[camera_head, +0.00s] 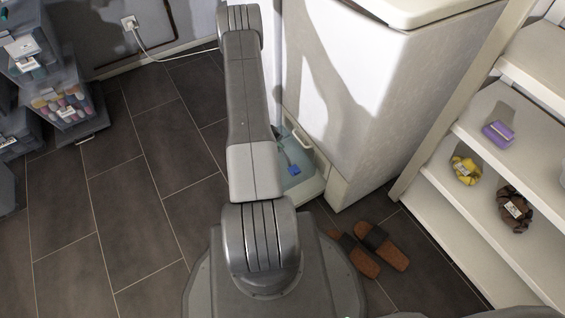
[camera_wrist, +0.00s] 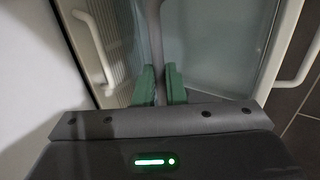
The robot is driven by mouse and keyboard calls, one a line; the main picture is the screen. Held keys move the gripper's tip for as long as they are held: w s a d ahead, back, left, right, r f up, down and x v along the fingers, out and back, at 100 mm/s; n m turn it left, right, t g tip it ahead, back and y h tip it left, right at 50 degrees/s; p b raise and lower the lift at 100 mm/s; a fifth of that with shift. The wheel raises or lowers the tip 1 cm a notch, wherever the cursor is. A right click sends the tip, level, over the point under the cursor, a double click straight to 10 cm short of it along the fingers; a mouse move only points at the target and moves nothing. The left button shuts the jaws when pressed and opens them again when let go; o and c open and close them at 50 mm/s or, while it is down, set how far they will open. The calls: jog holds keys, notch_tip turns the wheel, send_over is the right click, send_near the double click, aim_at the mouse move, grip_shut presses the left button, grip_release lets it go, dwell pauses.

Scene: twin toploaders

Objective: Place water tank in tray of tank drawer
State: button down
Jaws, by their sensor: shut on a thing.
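My gripper (camera_wrist: 160,85) shows in the wrist view, its two green finger pads closed on a thin grey upright part of the water tank. The tank (camera_wrist: 205,50) looks like a translucent grey-blue body behind and right of the fingers. The white-rimmed tank drawer (camera_wrist: 277,50) surrounds it on the right. In the head view the drawer (camera_head: 314,187) stands out low at the machine's left side, with pale blue-green material and a small blue patch within. My arm hides the gripper there. I cannot tell whether the tank rests on the tray.
A curved white handle (camera_wrist: 303,62) lies right of the drawer rim, and another (camera_wrist: 96,45) is at left. The white machine (camera_head: 350,95) rises beside my arm. Sandals (camera_head: 382,246) lie on the floor near the shelf (camera_head: 480,215).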

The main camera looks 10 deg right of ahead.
jog(key=shift+w+d, duration=0.2)
jog(key=shift+d, duration=0.3)
jog(key=shift+w+d, duration=0.2)
jog(key=shift+d, duration=0.3)
notch_tip(320, 180, down, 8)
jog(key=shift+d+r+b, duration=0.1)
jog(key=shift+r+b, duration=0.05)
jog(key=shift+b, duration=1.05)
notch_tip(320, 180, down, 4)
jog(key=shift+f+b, duration=0.1)
jog(key=shift+b, duration=0.55)
jog(key=shift+f, duration=0.1)
jog(key=c, duration=1.9)
grip_release()
jog(key=o, duration=0.4)
